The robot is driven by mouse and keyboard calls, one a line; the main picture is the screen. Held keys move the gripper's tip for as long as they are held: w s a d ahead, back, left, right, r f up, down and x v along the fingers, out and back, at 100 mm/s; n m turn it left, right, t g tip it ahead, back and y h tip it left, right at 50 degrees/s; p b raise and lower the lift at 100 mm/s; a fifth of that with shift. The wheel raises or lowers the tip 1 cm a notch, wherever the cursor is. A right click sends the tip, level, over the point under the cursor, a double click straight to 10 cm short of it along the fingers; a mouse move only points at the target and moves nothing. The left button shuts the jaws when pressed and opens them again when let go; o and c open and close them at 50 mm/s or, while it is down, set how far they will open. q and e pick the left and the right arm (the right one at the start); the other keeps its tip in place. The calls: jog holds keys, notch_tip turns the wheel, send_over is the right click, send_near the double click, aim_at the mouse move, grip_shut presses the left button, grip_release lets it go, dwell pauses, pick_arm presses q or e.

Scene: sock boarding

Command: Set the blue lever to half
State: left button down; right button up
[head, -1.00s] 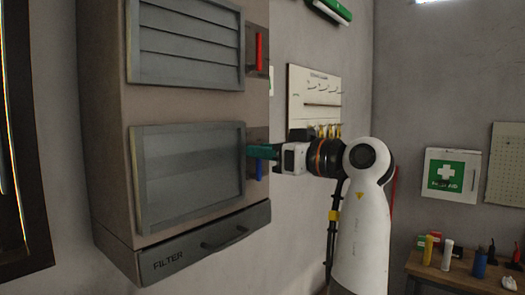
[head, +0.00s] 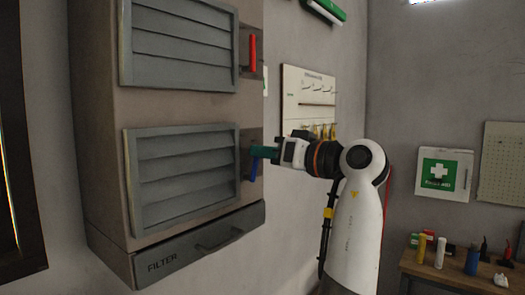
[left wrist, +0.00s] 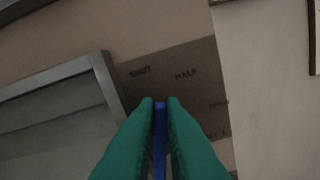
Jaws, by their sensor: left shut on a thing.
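The blue lever (head: 253,170) is on the right side of the wall cabinet, beside the lower louvre panel (head: 182,175). The slats of that panel stand partly tilted. My left gripper (head: 263,152), with green fingers, is shut on the lever. In the left wrist view the lever (left wrist: 160,135) shows between the two fingers (left wrist: 160,112). A dark plate (left wrist: 178,80) behind it reads SHUT and HALF, with further marks at its right partly unreadable. The lever's tip lies below and between the two words. My right gripper is not in view.
A red lever (head: 252,52) sits above, beside the upper louvre panel (head: 180,42). A filter drawer (head: 200,245) is below. A bench (head: 455,272) with bottles stands at the right.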

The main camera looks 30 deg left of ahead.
pick_arm(q)
jog(key=m, duration=0.1)
jog(key=w+m, duration=0.1)
jog(key=shift+f+m, duration=0.2)
jog(key=shift+m, duration=0.1)
jog(key=shift+w+f+m, duration=0.1)
jog(key=shift+w+m, duration=0.15)
jog(key=shift+m, duration=0.25)
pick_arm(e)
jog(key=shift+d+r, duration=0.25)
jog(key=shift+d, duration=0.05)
pick_arm(q)
jog(key=c, duration=1.5)
grip_release()
jog(key=shift+a, duration=0.1)
jog(key=shift+f, duration=0.1)
